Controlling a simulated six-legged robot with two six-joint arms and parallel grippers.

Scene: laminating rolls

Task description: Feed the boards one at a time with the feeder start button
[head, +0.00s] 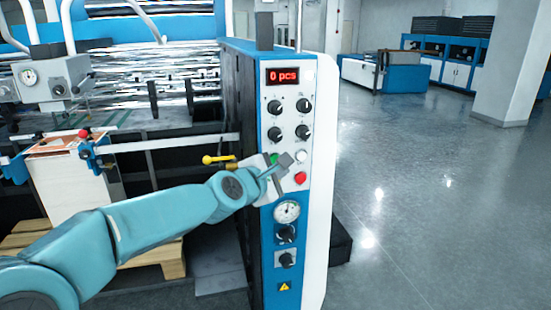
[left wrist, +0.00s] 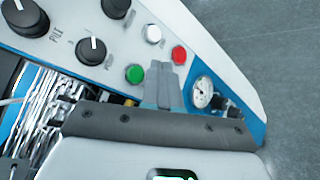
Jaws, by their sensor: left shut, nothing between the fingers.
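The feeder control panel (head: 293,88) stands upright in the middle of the head view. Its red display (head: 283,76) reads "0 pcs". A green button (head: 274,159), a white button (head: 302,156) and a red button (head: 300,178) sit below the black knobs. In the left wrist view the green button (left wrist: 135,74), white button (left wrist: 153,34) and red button (left wrist: 179,55) all show. My left gripper (head: 284,163) is shut and empty in front of the panel, close to the green button. Its fingertips (left wrist: 165,72) show just right of the green button in the wrist view. Contact cannot be told. My right gripper is not in view.
A gauge (head: 286,211) and more knobs (head: 286,233) sit lower on the panel. A stack of boards (head: 70,190) stands on a wooden pallet (head: 172,262) at left. A yellow-knobbed lever (head: 208,159) is beside my left wrist. The floor at right is clear.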

